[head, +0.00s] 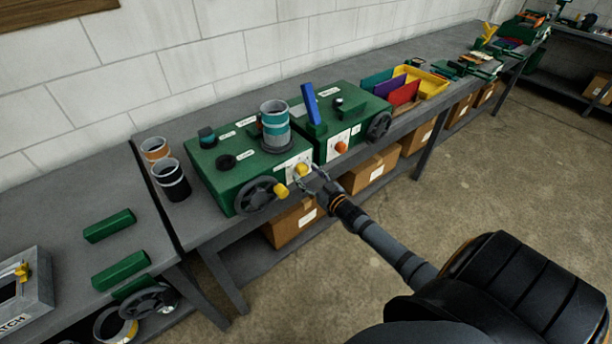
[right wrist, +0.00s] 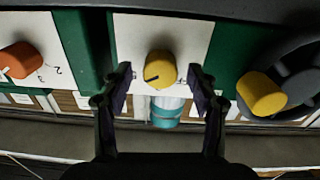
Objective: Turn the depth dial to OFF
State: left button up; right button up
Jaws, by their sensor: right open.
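A yellow dial (head: 302,169) sits on a white plate on the front of the nearer green machine (head: 235,190). In the right wrist view the yellow dial (right wrist: 161,69) shows a dark pointer line toward the lower left; its scale lettering is not readable. My right gripper (head: 315,179) is in front of it; in the right wrist view its open fingers (right wrist: 160,78) stand on either side of the dial, with gaps. An orange dial (head: 341,147) is on the second green machine (head: 350,116); which dial is the depth one I cannot read. My left gripper is out of view.
A handwheel (head: 257,196) with a yellow handle (right wrist: 261,93) is close beside the yellow dial. Another handwheel (head: 379,126) is on the second machine. Cardboard boxes (head: 372,168) sit on the shelf below. The floor in front is clear.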

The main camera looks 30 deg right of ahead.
jog(key=shift+w+a+r, duration=0.1)
jog(key=shift+w+r, duration=0.05)
jog(key=shift+w, duration=0.3)
jog(key=shift+c, duration=0.4)
jog(key=c, duration=1.1)
